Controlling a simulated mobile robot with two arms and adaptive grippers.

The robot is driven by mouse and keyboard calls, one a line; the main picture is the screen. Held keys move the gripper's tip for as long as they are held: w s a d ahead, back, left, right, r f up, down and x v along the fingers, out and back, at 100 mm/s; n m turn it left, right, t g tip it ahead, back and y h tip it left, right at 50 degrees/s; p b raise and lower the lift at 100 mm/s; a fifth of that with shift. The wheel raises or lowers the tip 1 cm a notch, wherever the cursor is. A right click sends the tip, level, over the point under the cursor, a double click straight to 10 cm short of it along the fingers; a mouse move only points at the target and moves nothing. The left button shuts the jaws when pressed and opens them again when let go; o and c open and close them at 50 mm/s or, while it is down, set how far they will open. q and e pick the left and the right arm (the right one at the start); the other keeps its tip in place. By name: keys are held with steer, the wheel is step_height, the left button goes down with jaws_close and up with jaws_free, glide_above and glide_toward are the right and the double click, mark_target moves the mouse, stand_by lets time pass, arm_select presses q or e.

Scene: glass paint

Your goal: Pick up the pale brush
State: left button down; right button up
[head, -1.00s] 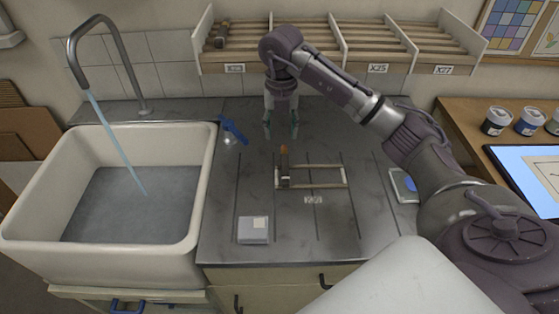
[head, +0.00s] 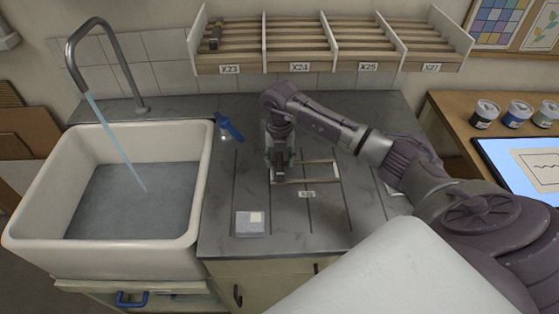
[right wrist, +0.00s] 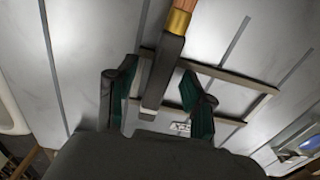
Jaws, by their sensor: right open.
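In the head view my right gripper (head: 281,168) points down over the left end of the frame (head: 318,163) on the grey counter and hides most of the brush. Contact cannot be told. My left gripper is out of view.
A white sink (head: 205,215) with a running tap (head: 112,60) is at the left. A blue item (head: 229,127) and a small grey box (head: 250,222) lie on the counter (head: 220,180). A labelled slatted rack (head: 330,60) runs along the wall, holding a dark item at its left.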

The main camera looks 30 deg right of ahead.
jaws_close()
steer(key=shift+r, duration=0.15)
